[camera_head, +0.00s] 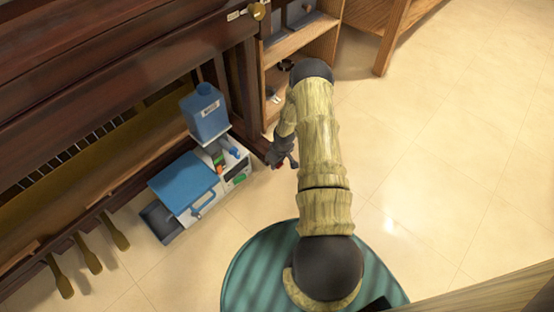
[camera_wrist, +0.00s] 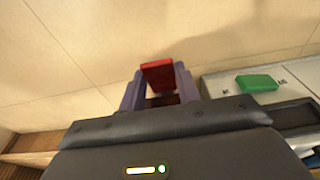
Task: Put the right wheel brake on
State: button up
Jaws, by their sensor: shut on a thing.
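A small red tab (camera_wrist: 158,74), which may be the brake, stands between the fingers of my gripper (camera_wrist: 157,92) in the wrist view. My gripper is shut on it. In the head view my gripper (camera_head: 283,155) is low, beside the dark foot at the piano's right end. A speck of red shows under the fingers there. The wheel itself and how the tab is joined to it are hidden by my gripper and arm. I cannot tell the tab's brake position.
A white and blue machine (camera_head: 183,182) with a blue bottle (camera_head: 206,112) stands left of my gripper, close by. Its green button (camera_wrist: 257,83) shows in the wrist view. A wooden shelf (camera_head: 325,48) stands behind. Piano pedals (camera_head: 88,252) are at lower left. Tiled floor (camera_head: 440,130) is clear to the right.

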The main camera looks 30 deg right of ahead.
jog(key=t+p, duration=0.1)
jog(key=f+t+y, duration=0.1)
jog(key=t, duration=0.1)
jog(key=shift+s+d+p, duration=0.15)
jog(key=shift+s+p, duration=0.25)
jog(key=shift+f+t+y+p, duration=0.3)
jog(key=shift+f+t+y, duration=0.15)
jog(key=shift+t, duration=0.55)
jog(key=o, duration=1)
jog(key=p+v, duration=0.9)
jog(key=v, duration=0.8)
jog(key=shift+s+r, duration=0.1)
jog(key=shift+s, duration=0.05)
